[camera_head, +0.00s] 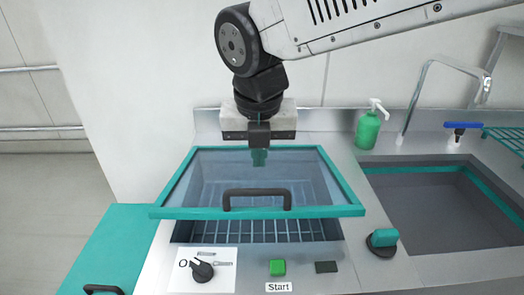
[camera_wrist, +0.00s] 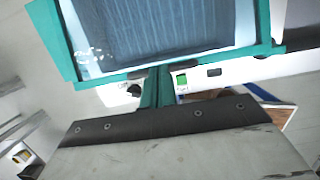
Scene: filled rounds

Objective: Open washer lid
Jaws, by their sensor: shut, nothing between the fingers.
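The washer lid (camera_head: 180,212) is a tinted glass panel in a teal frame. Its front edge stands raised above the counter, so the lid is ajar, with the wire rack (camera_head: 250,231) showing in the gap below. A dark handle (camera_head: 257,192) sits at the front of the lid. My gripper (camera_head: 258,160) points down with its teal fingers together and empty, overlapping the back part of the glass. In the wrist view, the fingers (camera_wrist: 158,80) reach toward the lid's teal frame (camera_wrist: 262,25). I cannot tell whether they touch the lid.
On the front panel are a black knob (camera_head: 202,270), a green Start button (camera_head: 278,267) and a dark button (camera_head: 326,267). At right are a teal-topped knob (camera_head: 383,240), a sink (camera_head: 430,207), a green soap bottle (camera_head: 368,129) and a faucet (camera_head: 421,80).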

